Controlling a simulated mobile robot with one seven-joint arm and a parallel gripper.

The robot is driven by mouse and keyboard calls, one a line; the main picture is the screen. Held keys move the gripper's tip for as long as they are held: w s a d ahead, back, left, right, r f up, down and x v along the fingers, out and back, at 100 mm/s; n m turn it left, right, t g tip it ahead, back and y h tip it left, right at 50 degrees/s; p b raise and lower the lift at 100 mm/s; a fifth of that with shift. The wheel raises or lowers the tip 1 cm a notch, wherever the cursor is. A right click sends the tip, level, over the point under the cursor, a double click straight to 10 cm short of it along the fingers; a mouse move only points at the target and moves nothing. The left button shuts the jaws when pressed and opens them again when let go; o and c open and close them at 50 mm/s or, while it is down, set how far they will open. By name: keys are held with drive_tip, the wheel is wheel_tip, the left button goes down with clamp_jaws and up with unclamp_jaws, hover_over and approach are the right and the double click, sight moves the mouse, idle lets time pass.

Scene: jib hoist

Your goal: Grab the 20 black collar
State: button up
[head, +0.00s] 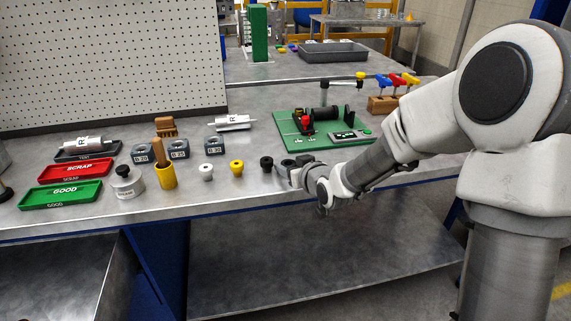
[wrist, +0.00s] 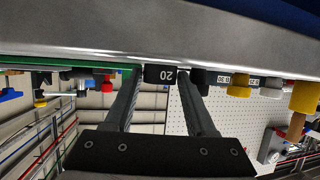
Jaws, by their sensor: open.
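The black collar marked 20 (wrist: 161,75) shows in the wrist view, which is upside down. It stands on the bench between the tips of my two open fingers. My gripper (wrist: 161,82) is open, with one finger to each side of the collar in the picture. I cannot tell whether the tips reach around it or stop short. In the head view my gripper (head: 290,170) is low at the bench's front edge, and the arm largely hides the collar there. A second black collar (head: 266,163) stands just left of my gripper; it also shows right of the right finger in the wrist view (wrist: 200,78).
A yellow collar (head: 236,167) and a white collar (head: 206,171) stand further left in the row. A green board (head: 290,137) with a fixture lies behind my gripper. A yellow cup (head: 166,176), a green tray (head: 60,195) and a red tray (head: 75,169) are left.

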clamp_jaws()
drive_tip(key=shift+r, duration=0.1)
idle(0.3)
